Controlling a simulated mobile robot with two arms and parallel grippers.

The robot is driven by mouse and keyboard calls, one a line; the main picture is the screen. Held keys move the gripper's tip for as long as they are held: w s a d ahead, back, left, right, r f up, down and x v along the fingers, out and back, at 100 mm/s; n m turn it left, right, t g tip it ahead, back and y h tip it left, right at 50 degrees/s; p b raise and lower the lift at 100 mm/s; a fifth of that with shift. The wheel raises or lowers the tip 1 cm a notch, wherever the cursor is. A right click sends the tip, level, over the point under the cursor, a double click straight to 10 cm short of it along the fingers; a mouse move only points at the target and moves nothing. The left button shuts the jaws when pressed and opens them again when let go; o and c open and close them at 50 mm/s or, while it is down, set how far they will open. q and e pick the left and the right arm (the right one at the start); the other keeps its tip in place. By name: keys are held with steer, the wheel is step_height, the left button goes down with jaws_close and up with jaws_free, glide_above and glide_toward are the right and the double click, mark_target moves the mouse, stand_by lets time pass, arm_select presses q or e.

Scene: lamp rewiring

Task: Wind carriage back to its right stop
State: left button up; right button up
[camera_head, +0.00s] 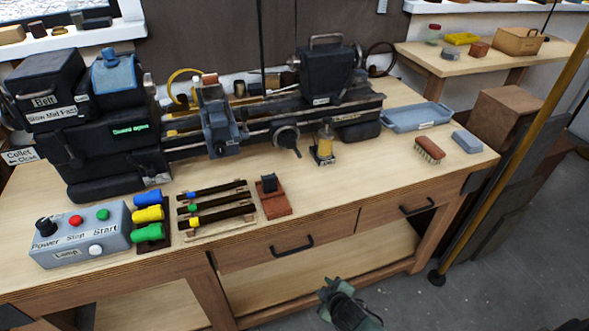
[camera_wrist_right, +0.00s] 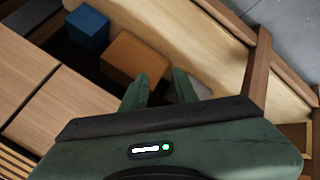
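The lathe carriage (camera_head: 221,128) is a grey-blue block on the dark bed (camera_head: 262,122), close to the headstock (camera_head: 105,130) on the left. A round dark handwheel (camera_head: 287,137) sits on the front of the bed, right of the carriage. The bed runs on to the right past the tailstock (camera_head: 328,72), leaving a wide gap beside the carriage. I cannot make out a separate right stop. My right gripper (camera_head: 337,287) is low in front of the bench, well away from the handwheel. In the right wrist view its fingers (camera_wrist_right: 160,84) are apart with nothing between them. My left gripper is not in view.
An oil bottle (camera_head: 325,143) stands on the bench right of the handwheel. A brush (camera_head: 430,150), a blue tray (camera_head: 417,116) and a control box (camera_head: 80,235) lie around. In the right wrist view, a blue box (camera_wrist_right: 87,28) and an orange-brown box (camera_wrist_right: 135,58) appear beyond my fingers.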

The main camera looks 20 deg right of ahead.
mark_target(290, 144)
steer(key=w+r+n+t, duration=0.15)
steer(key=w+r, duration=0.35)
steer(key=r, duration=0.7)
steer(key=w+r+n+t, duration=0.1)
steer(key=w+r+t, duration=0.25)
steer(key=r, duration=0.75)
steer(key=w+a+r+n+t+y+b, duration=0.1)
steer(key=w+a+r+n+t, duration=0.25)
steer(key=w+r+n, duration=0.55)
steer(key=w+r+m+b, duration=0.2)
steer(key=w, duration=0.6)
steer(key=shift+w+t, duration=0.15)
steer(key=shift+t, duration=0.3)
steer(key=shift+d+r, duration=0.1)
steer(key=shift+r, duration=0.05)
jaws_close()
